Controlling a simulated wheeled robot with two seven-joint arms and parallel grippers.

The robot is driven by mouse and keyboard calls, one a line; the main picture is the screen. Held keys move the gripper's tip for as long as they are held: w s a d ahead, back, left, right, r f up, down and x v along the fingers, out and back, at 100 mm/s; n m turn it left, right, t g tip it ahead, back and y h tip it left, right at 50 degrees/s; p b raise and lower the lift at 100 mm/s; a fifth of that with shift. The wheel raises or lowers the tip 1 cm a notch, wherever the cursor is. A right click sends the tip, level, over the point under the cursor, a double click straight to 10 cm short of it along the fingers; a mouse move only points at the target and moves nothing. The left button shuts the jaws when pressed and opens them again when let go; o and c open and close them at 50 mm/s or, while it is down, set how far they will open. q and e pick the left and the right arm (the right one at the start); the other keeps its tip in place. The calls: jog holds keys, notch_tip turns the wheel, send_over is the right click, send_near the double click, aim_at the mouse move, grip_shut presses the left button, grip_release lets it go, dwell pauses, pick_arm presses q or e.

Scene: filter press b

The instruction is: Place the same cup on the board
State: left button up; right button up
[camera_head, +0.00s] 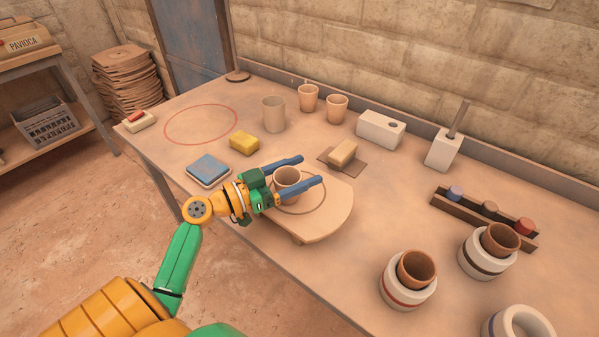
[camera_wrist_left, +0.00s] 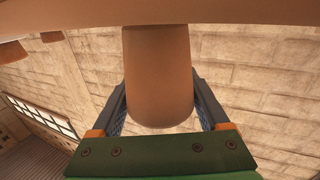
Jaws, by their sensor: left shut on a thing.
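My left gripper (camera_head: 311,168) is shut on a clay cup (camera_head: 287,179), with one blue finger on each side of it. The cup's open mouth faces up in the head view. It is at the near left part of the round-edged wooden board (camera_head: 335,213), by a ring marked there. In the left wrist view the cup (camera_wrist_left: 158,80) fills the space between the fingers (camera_wrist_left: 160,105). I cannot tell whether its base touches the board. My right gripper is not in view.
A yellow sponge (camera_head: 244,141) and a blue pad (camera_head: 208,168) lie left of the board. A tan block (camera_head: 343,152) lies just behind it. Three other cups, one of them (camera_head: 273,114), stand at the back. White-ringed pots (camera_head: 408,284) stand right. A red circle (camera_head: 201,124) marks bare table.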

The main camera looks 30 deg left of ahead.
pick_arm(q)
jog(key=shift+f, duration=0.15)
jog(key=o, duration=1.3)
jog(key=shift+r, duration=0.2)
jog(key=b+v, duration=0.3)
jog(key=v, duration=0.9)
jog(key=shift+b, duration=0.4)
jog(key=shift+f, duration=0.1)
